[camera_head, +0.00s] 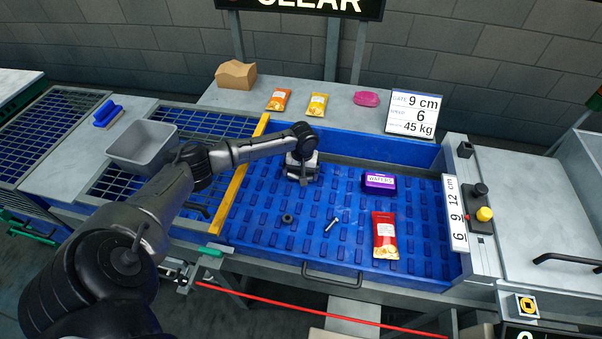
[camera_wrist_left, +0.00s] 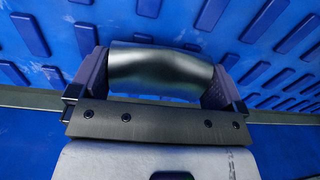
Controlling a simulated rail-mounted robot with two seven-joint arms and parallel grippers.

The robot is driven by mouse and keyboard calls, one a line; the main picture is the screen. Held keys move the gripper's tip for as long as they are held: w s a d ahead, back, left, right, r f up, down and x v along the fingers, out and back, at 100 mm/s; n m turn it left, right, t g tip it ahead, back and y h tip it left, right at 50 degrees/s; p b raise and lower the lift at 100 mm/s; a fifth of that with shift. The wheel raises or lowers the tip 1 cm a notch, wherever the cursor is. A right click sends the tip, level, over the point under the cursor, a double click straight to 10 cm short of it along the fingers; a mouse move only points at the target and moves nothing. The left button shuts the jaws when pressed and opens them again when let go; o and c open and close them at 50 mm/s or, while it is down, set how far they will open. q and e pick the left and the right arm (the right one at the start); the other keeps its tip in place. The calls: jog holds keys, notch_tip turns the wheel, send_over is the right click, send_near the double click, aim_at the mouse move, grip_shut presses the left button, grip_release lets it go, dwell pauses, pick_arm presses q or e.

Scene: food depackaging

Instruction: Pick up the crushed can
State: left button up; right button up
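The crushed can (camera_wrist_left: 160,70) is a dark grey, dented metal cylinder in the left wrist view, lying crosswise between my two fingers. My left gripper (camera_wrist_left: 158,85) has a finger pad against each end of it. In the head view my left gripper (camera_head: 302,178) is low over the back left of the blue sorting bed (camera_head: 270,225), and it hides the can there. I cannot tell whether the can still touches the bed. My right gripper is not in view.
On the bed lie a purple wafers box (camera_head: 379,183), a red packet (camera_head: 385,235), a bolt (camera_head: 333,222) and a dark nut (camera_head: 287,219). A yellow bar (camera_head: 240,180) edges its left side. A grey bin (camera_head: 143,148) stands left. Packets lie on the back shelf (camera_head: 345,112).

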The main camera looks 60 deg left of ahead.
pick_arm(q)
jog(key=c, duration=0.5)
jog(key=shift+r, duration=0.15)
